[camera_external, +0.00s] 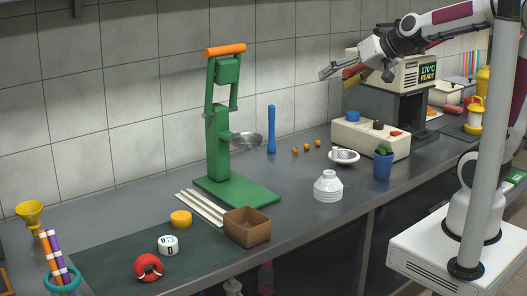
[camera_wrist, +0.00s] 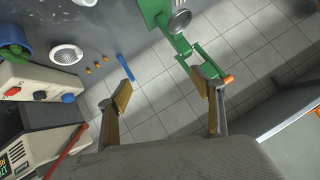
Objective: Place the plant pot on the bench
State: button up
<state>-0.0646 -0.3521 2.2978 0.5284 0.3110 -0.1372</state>
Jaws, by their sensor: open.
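The plant pot (camera_external: 383,165) is a small blue pot with a green plant in it. It stands upright at the front edge of the grey bench (camera_external: 290,185), beside a cream control box. In the wrist view the plant (camera_wrist: 12,36) shows at the upper left edge, with part of the pot cut off or covered. My gripper (camera_external: 335,74) is raised high above the bench, to the left of the pot and well apart from it. In the wrist view my gripper (camera_wrist: 166,84) has its two fingers wide apart with nothing between them.
The cream box (camera_external: 368,136) and a machine with a lit display (camera_external: 428,70) stand behind the pot. A white strainer (camera_external: 343,156) and ribbed white stack (camera_external: 327,186) are to its left. A green press (camera_external: 222,140) stands further left. Some bench around the white stack is clear.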

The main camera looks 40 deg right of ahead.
jog(key=s+d+f+n+g+h, duration=0.1)
jog(key=s+d+f+g, duration=0.1)
jog(key=s, duration=0.8)
jog(key=s+d+f+n+g+h, duration=0.1)
jog(key=s+d+f, duration=0.4)
jog(key=s, duration=0.6)
jog(key=shift+f+n+g+h, duration=0.3)
jog(key=shift+f+g+h, duration=0.15)
jog(key=shift+g, duration=0.35)
